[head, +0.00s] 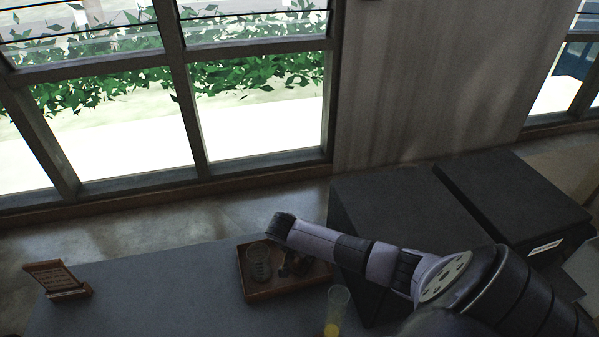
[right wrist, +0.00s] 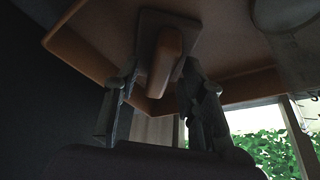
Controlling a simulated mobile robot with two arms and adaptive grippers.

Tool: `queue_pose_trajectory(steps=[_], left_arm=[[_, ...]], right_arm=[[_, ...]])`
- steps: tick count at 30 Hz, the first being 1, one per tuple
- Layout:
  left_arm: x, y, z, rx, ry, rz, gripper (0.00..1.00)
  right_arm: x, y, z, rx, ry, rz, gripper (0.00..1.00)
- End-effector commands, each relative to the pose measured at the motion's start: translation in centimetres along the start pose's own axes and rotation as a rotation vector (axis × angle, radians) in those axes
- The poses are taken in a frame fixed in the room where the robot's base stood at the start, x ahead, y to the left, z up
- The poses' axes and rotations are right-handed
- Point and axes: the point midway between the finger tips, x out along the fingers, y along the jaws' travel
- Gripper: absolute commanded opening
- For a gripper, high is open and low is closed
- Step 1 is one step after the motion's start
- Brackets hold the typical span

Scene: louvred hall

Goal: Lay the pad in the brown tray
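The brown tray (head: 243,284) lies on the grey table in the head view, and its rim and floor fill the top of the right wrist view (right wrist: 92,45). The pad (right wrist: 199,33), a square plate with a brown handle, lies on the tray floor in the right wrist view. In the head view it is mostly hidden by my right arm and hand. My right gripper (right wrist: 162,75) is over the tray, its fingers apart on either side of the handle, with gaps showing. My left gripper is out of view.
A clear glass (head: 258,264) stands in the tray's left part, close to my right gripper. A tall tube with yellow contents (head: 334,318) stands in front of the tray. Dark boxes (head: 395,215) are at the right. A small wooden sign (head: 52,277) stands at left; table between is clear.

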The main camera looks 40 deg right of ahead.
Motion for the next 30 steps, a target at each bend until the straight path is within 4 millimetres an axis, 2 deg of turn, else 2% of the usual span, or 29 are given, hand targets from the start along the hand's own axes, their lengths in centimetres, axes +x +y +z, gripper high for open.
queue_pose_trajectory(steps=[5,18,24,30], left_arm=[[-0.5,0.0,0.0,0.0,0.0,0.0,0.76],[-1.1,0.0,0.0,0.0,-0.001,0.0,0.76],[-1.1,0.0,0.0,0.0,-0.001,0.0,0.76],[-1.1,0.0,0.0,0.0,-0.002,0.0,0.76]], right_arm=[[-1.5,-0.1,-0.3,0.0,0.002,-0.003,0.38],[-10.3,-0.1,-0.2,-0.001,0.002,-0.003,0.38],[-12.1,0.0,-0.2,0.0,0.001,0.0,0.38],[-12.3,0.0,-0.1,0.0,0.0,0.001,0.38]])
